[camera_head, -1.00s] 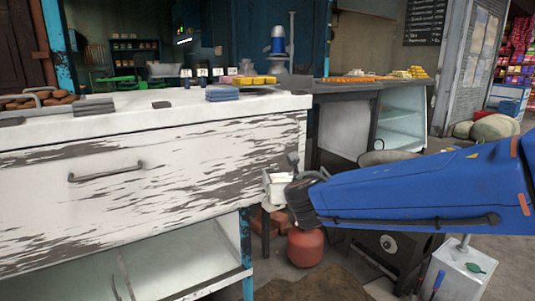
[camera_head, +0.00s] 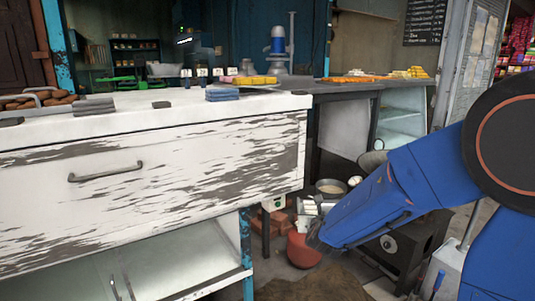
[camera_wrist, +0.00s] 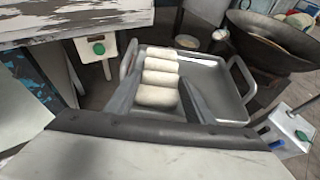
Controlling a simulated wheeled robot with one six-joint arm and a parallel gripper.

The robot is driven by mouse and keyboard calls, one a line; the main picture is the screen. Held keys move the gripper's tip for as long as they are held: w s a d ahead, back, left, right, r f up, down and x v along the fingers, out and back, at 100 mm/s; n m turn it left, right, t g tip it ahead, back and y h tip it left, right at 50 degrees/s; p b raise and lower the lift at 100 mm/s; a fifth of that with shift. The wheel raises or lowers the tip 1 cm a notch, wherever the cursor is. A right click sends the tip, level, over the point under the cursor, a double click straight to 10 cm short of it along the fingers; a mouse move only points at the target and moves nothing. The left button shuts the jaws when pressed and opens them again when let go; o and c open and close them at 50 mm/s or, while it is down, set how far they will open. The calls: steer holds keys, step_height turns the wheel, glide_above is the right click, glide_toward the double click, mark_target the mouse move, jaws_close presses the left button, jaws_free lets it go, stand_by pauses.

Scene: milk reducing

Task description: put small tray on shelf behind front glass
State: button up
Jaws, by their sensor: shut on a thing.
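The small tray (camera_wrist: 226,92) is shiny metal with a loop handle at each side. Several white rolls (camera_wrist: 160,78) lie in a row in its left part. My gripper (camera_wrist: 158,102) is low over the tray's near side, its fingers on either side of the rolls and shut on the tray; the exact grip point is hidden. In the head view my gripper (camera_head: 318,236) is below the counter's right end, with the rolls (camera_head: 308,207) just beyond it. Glass fronts show on the low cabinet (camera_head: 185,262) under the counter and on the display case (camera_head: 403,112) behind, which has shelves.
The white worn counter (camera_head: 150,165) fills the left, and its corner is close in the wrist view (camera_wrist: 70,18). A red pot (camera_head: 303,250) stands on the floor beneath my gripper. A wide dark pan (camera_wrist: 275,40) is at the right. A bowl (camera_head: 330,187) sits behind the tray.

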steer(key=w+d+f+m+h, duration=0.1)
steer(key=w+d+f, duration=0.4)
steer(key=f, duration=0.4)
steer(key=w+d+f+m+h, duration=0.1)
steer(key=w+d+f+h, duration=0.1)
steer(key=w+d+f, duration=0.2)
steer(key=d+f, duration=0.3)
steer(key=f, duration=0.1)
steer(key=shift+w+d+f+m, duration=0.25)
steer(key=shift+w+f+m, duration=0.05)
steer(key=shift+w+f, duration=0.1)
steer(key=shift+a, duration=0.1)
